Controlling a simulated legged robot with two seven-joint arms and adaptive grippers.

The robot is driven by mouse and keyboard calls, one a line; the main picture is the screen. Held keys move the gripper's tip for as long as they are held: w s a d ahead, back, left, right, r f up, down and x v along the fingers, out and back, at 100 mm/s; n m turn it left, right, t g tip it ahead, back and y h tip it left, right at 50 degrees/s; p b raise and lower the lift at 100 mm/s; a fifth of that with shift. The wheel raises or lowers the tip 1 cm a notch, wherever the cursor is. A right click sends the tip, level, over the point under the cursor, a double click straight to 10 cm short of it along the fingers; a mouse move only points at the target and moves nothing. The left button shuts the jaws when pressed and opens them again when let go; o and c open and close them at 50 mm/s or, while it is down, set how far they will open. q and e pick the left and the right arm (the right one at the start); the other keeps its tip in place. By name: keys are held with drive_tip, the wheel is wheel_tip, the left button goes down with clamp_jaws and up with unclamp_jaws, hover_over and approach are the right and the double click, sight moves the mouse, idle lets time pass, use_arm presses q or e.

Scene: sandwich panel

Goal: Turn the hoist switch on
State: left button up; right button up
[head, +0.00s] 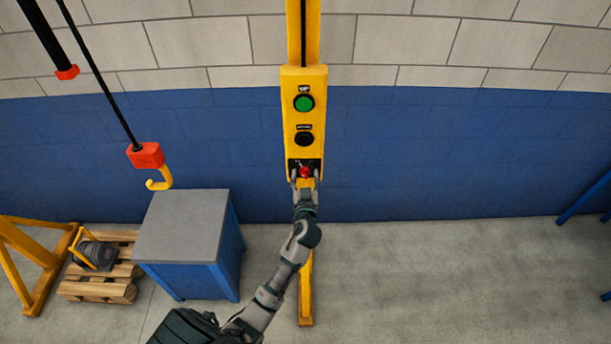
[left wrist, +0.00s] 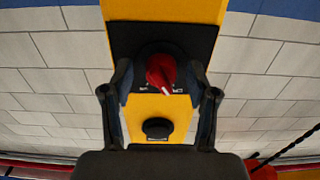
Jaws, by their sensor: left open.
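The yellow hoist control box (head: 291,120) hangs on a yellow post. It carries a green button (head: 304,103) marked UP, a black button (head: 304,139) below it, and a red rotary switch (head: 305,172) on a black plate at the bottom. My left gripper (head: 305,180) is at the switch, with one finger on each side of it. In the left wrist view the red knob (left wrist: 161,72) sits between the open fingers (left wrist: 161,90), its pointer tilted. Whether the fingers touch the knob I cannot tell. My right gripper is not in view.
A blue cabinet with a grey top (head: 183,226) stands to the left. A red hoist block with a yellow hook (head: 147,158) hangs above it. A wooden pallet (head: 98,290) with a dark spool lies further left. The floor to the right (head: 450,270) is clear.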

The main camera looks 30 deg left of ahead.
use_arm(q)
drive_tip(key=shift+a, duration=0.25)
drive_tip(key=shift+c, duration=0.7)
drive_tip(key=shift+d, duration=0.15)
clamp_jaws()
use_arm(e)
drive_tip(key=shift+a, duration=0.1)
